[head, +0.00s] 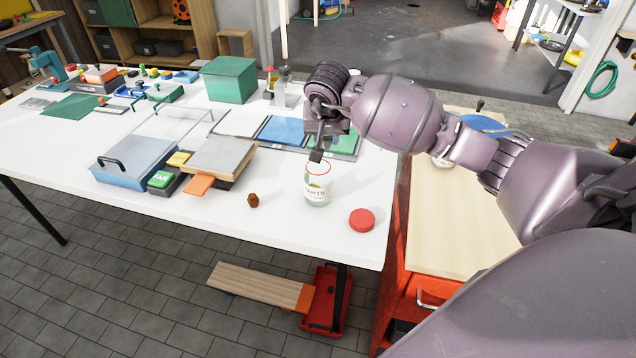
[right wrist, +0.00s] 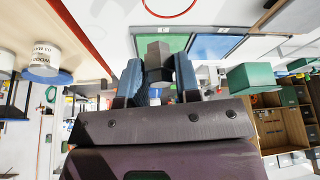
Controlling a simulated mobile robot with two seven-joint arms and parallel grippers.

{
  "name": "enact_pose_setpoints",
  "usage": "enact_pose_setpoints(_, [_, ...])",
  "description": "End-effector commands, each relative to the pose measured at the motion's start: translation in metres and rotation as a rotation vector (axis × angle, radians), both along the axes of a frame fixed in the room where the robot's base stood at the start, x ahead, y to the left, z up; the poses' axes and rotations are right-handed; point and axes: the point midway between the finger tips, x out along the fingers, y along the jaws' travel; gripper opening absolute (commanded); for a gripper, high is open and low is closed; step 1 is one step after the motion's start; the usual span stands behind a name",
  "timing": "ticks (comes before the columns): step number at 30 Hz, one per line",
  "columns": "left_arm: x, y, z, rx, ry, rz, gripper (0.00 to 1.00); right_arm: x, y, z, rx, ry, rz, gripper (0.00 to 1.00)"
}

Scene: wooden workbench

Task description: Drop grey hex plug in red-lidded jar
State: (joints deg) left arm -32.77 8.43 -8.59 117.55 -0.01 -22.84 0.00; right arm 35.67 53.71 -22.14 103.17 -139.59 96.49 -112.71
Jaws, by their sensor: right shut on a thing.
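The glass jar (head: 317,192) stands open near the right front of the white table, with a red ring at its mouth and a printed label. Its red lid (head: 362,220) lies flat on the table to the jar's right. My right gripper (head: 318,146) is just above and behind the jar mouth. In the right wrist view, the gripper (right wrist: 160,80) is shut on the grey hex plug (right wrist: 158,55), held between two blue-grey fingers. The red ring of the jar (right wrist: 168,10) shows at the top edge there. My left gripper is not in view.
A small brown piece (head: 253,200) lies left of the jar. A grey-topped block (head: 222,158), a blue lidded box (head: 135,165) and a green FAN block (head: 160,180) stand farther left. Blue (head: 282,130) and green mats lie behind the jar. A green box (head: 229,80) is at the back.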

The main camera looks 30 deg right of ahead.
Motion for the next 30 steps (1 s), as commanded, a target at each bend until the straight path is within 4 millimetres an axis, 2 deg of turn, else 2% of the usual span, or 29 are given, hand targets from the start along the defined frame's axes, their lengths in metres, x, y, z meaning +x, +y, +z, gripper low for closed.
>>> enact_pose_setpoints(1, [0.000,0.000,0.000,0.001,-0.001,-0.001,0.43,0.000,0.000,0.000,0.000,0.000,0.000,0.33])
enact_pose_setpoints(6, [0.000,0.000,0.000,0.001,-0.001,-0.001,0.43,0.000,0.000,0.000,0.000,0.000,0.000,0.59])
enact_pose_setpoints(17, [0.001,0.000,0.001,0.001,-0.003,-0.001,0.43,-0.001,0.001,0.004,-0.001,-0.002,0.001,0.60])
enact_pose_setpoints(20, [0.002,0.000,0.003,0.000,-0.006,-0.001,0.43,-0.003,0.003,0.015,-0.002,-0.005,0.002,0.60])
enact_pose_setpoints(30, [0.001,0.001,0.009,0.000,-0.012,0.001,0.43,-0.022,0.016,0.071,-0.002,-0.006,0.002,0.60])
